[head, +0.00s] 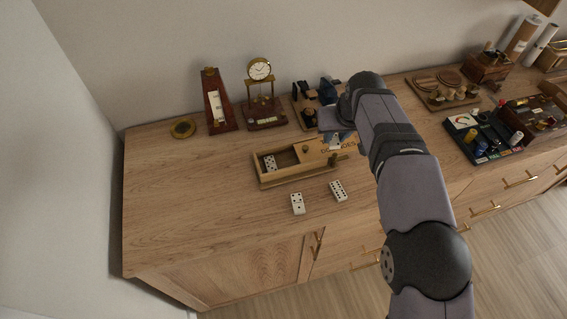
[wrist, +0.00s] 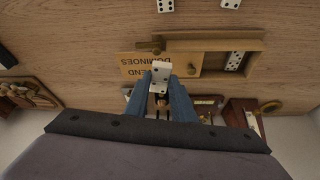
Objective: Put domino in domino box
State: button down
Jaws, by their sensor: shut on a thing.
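My gripper (wrist: 160,86) is shut on a white domino (wrist: 161,73) with black pips, held between its blue fingers. In the head view my gripper (head: 338,137) is over the right part of the wooden domino box (head: 283,179), mostly hidden by my arm. The box also shows in the wrist view (wrist: 215,44). Its lettered lid (wrist: 145,66) is slid to one side, leaving an open compartment. One domino (head: 270,163) lies inside at the left end. Two more dominoes, a left one (head: 297,204) and a right one (head: 338,191), lie on the wooden top in front of the box.
A dark tray of items (head: 480,137) and a wooden board (head: 443,91) are at right. The cabinet top (head: 185,205) is clear at left.

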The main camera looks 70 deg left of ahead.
jog(key=n, duration=0.2)
send_over(287, 161)
jog(key=d, duration=0.2)
jog(key=shift+g, duration=0.4)
jog(key=shift+a+f+p, duration=0.1)
jog(key=shift+f+p, duration=1.5)
jog(key=shift+f, duration=3.3)
jog(key=shift+f, duration=0.15)
jog(key=c, duration=1.9)
grip_release()
jog(key=shift+o, duration=0.5)
jog(key=shift+r, duration=0.3)
jog(key=b+v, duration=0.3)
jog(key=v, duration=0.8)
jog(key=shift+d+r, duration=0.25)
jog(key=shift+r, duration=0.1)
